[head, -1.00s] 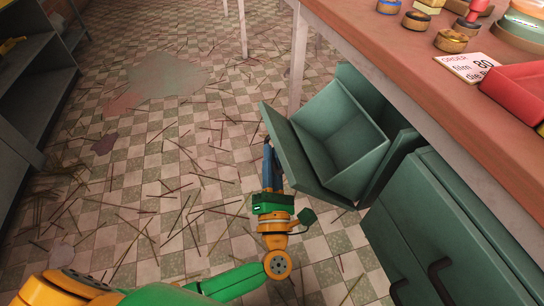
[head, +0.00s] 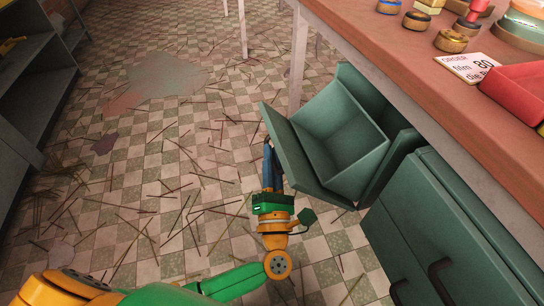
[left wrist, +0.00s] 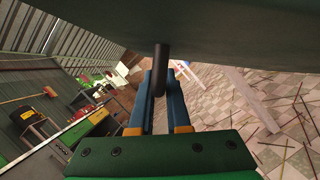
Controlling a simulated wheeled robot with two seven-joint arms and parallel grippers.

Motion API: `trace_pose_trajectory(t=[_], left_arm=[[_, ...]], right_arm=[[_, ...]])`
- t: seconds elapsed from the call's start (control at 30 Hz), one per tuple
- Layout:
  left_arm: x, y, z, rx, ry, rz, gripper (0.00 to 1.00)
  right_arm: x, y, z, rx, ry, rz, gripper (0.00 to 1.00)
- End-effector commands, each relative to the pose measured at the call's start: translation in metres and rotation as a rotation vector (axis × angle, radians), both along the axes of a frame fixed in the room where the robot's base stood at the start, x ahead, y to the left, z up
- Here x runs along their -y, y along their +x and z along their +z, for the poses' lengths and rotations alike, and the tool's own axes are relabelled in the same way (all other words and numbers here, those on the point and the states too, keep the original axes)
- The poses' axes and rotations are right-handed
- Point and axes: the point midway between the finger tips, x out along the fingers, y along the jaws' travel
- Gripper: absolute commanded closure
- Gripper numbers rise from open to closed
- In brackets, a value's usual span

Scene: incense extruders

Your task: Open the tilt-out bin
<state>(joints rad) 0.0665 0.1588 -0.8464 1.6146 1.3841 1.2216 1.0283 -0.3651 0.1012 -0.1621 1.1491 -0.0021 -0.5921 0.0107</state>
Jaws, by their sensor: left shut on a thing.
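The green tilt-out bin (head: 340,139) is tilted out from its cabinet, and its empty inside shows in the head view. Its front panel (head: 288,152) leans toward my left gripper (head: 269,165). In the left wrist view the panel (left wrist: 200,22) spans the top, and a dark handle (left wrist: 160,68) sticks out from it. The left gripper's blue fingers (left wrist: 160,92) are shut on that handle. In the head view the handle is hidden behind the panel and fingers. My right gripper is not in view.
A closed green cabinet door with a dark handle (head: 436,272) is beside the bin. The workbench top (head: 440,75) above holds jars, a card and a red tray (head: 515,92). Thin sticks litter the checkered floor (head: 170,170). Grey shelves (head: 35,85) stand at the left.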

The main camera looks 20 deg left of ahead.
Motion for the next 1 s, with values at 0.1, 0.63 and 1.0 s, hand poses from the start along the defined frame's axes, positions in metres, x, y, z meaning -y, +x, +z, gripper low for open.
trace_pose_trajectory(t=[0.1,0.63,1.0], left_arm=[[0.0,0.0,-0.001,-0.002,0.0,-0.001,1.0],[0.01,0.006,0.017,-0.048,0.065,0.0,1.0],[0.011,0.007,0.015,-0.052,0.074,-0.001,0.64]], right_arm=[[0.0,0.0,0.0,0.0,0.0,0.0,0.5],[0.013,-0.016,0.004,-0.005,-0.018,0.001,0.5],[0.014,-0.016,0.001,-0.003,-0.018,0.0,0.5]])
